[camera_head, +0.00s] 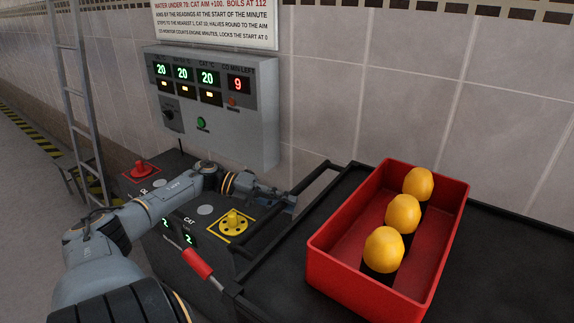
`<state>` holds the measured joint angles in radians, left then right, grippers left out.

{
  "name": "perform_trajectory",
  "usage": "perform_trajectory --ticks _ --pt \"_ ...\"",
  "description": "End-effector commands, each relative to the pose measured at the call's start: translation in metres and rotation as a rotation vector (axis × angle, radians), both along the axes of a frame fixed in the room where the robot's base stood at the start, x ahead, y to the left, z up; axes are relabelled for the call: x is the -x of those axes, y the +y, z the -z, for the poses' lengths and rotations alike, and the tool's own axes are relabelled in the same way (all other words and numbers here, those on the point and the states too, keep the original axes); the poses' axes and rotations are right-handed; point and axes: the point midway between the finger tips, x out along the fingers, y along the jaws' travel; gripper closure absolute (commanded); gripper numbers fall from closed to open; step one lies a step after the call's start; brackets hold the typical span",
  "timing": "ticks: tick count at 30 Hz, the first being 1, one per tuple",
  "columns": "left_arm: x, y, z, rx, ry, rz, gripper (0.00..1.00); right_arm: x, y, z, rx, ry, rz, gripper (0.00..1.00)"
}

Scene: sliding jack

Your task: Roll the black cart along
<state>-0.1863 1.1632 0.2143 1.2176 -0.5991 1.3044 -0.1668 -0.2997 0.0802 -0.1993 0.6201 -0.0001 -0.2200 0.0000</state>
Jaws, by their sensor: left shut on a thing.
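The black cart (485,248) fills the lower right, with a dark flat top and a raised rim. Its black push handle (314,178) runs along its left end. My left gripper (288,201) reaches in from the left and is shut on this handle; its fingertips are small and partly hidden there. A red open bin (352,275) sits on the cart top. It holds a row of three yellow-domed, dark-bodied items (403,213). My right gripper is not in view.
A dark cabinet left of the cart has a red knob (140,169), a yellow knob (233,222) and a red-gripped lever (197,263). A grey display panel (215,105) hangs on the tiled wall behind. A ladder (75,95) stands left; floor is open beyond it.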

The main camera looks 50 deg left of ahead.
Motion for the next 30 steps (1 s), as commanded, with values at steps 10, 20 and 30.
perform_trajectory --ticks 10,20,30 --pt "-0.002 0.003 -0.003 -0.002 -0.005 -0.008 0.55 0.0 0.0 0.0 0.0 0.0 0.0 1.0" --pt "0.001 0.003 -0.002 -0.002 -0.001 -0.005 0.55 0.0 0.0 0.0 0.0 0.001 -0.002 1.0" --pt "0.035 0.049 -0.015 -0.002 0.001 -0.009 0.55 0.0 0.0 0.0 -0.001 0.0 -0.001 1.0"
